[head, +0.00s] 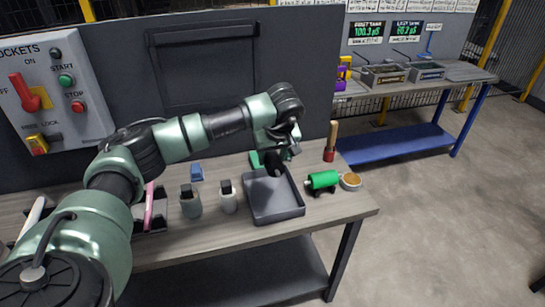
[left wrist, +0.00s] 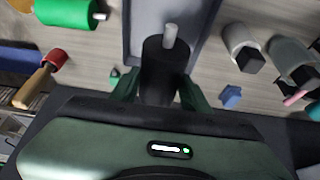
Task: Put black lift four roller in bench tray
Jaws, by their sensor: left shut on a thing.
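My left gripper (head: 276,158) is shut on a black roller (left wrist: 160,70) with a pale grey shaft end. In the left wrist view the roller sits between the green fingers of the gripper (left wrist: 160,92). In the head view the gripper is over the back part of the grey bench tray (head: 274,212), and the roller is mostly hidden or hard to tell from the dark gripper. The bench tray (left wrist: 129,40) also shows behind the roller in the left wrist view. The bare tray floor that shows looks empty. My right gripper is not in view.
Right of the tray are a green roller (head: 322,180), a round tub (head: 350,181) and a wooden-handled tool (head: 331,145). Left of it stand two grey-and-black bottle-like items (head: 228,200) and a blue piece (head: 197,172). A control panel (head: 55,90) is at the back left.

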